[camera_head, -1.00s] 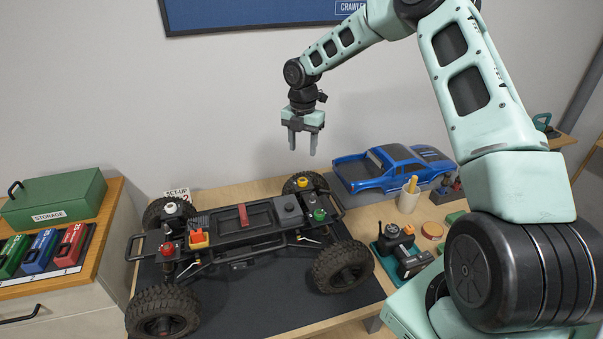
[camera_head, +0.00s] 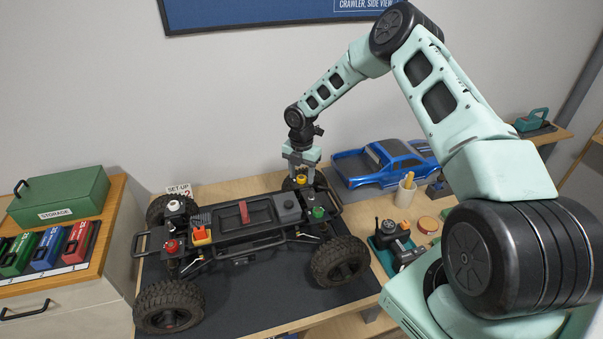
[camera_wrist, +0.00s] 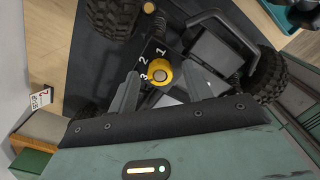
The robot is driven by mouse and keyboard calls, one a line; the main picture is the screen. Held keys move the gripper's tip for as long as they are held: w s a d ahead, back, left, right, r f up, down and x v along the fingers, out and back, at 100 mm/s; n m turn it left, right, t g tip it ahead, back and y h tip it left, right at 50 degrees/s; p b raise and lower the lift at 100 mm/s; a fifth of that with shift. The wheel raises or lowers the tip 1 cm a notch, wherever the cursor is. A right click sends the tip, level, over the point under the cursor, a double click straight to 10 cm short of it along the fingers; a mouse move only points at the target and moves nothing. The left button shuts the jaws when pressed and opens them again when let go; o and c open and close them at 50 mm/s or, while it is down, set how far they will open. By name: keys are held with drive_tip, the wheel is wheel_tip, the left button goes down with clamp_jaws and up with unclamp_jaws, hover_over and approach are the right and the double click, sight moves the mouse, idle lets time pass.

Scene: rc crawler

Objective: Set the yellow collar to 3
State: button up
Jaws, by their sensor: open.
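The yellow collar (camera_head: 301,180) sits on top of the shock at the far right corner of the black crawler chassis (camera_head: 262,222). In the wrist view the yellow collar (camera_wrist: 160,72) is a ring around a grey centre, beside a black plate (camera_wrist: 147,63) with white numerals 1, 2 and 3. Its pointer seems to lie on the numeral side, but I cannot tell which numeral it marks. My gripper (camera_head: 301,172) is right above the collar, pointing down. In the wrist view its fingers (camera_wrist: 160,92) are open, one on each side of the collar, without clear contact.
Red (camera_head: 171,246), white (camera_head: 174,206) and green (camera_head: 318,212) collars top the other corners. A blue truck body (camera_head: 385,163) lies behind, right of my gripper. A cup (camera_head: 405,193) and a transmitter (camera_head: 390,235) stand at right. A set-up card (camera_head: 179,189) stands at back left.

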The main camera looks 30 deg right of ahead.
drive_tip(key=c, duration=1)
drive_tip(key=shift+o, duration=0.2)
